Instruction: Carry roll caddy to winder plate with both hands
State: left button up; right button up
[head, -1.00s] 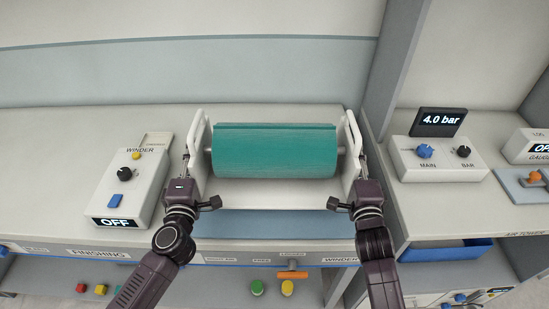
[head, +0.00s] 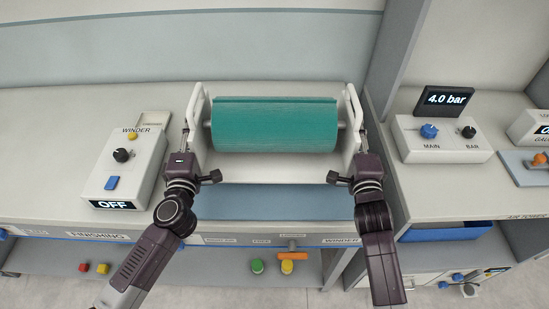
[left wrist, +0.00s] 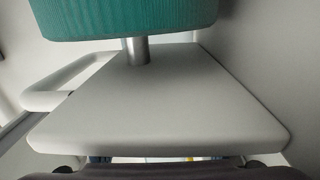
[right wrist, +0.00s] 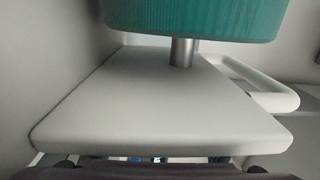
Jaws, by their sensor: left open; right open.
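The roll caddy (head: 270,166) is a white tray with upright end plates and side handles, holding a teal roll (head: 275,126) on a metal shaft. It stands upright on the bench, near its front edge. My left gripper (head: 187,137) is open at the caddy's left end, and my right gripper (head: 361,137) is open at its right end. The white end plates fill the left wrist view (left wrist: 160,105) and the right wrist view (right wrist: 160,105). The fingertips are largely hidden, so contact with the handles is unclear. I cannot make out a separate winder plate.
The winder control box (head: 126,165), reading OFF, stands left of the caddy. A grey upright panel (head: 385,70) is close on the right, with a pressure box (head: 442,140) and 4.0 bar display (head: 449,99) beyond it. The bench (head: 60,150) is clear at far left.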

aim_at(205, 140)
pick_arm(q)
jog(key=shift+h, duration=0.5)
jog(key=shift+s+d+f+b, duration=0.1)
jog(key=shift+d+f+b, duration=0.5)
jog(key=shift+f+b, duration=0.3)
jog(key=shift+s+d+f+b, duration=0.1)
jog(key=shift+d+f+b, duration=0.45)
jog(key=shift+f+b, duration=0.3)
pick_arm(e)
jog(key=shift+a+f, duration=0.3)
jog(key=shift+f, duration=0.3)
jog(key=shift+a+f, duration=0.35)
jog(key=shift+f, duration=0.3)
jog(key=shift+a+f, duration=0.3)
jog(key=shift+f, duration=0.3)
pick_arm(q)
jog(key=shift+o, duration=0.4)
jog(key=shift+a, duration=1.25)
pick_arm(e)
jog(key=shift+d+r, duration=0.15)
jog(key=shift+d, duration=1.15)
pick_arm(q)
jog(key=o, duration=0.4)
jog(key=shift+a, duration=0.25)
pick_arm(e)
jog(key=shift+s+d, duration=0.1)
jog(key=shift+d, duration=0.1)
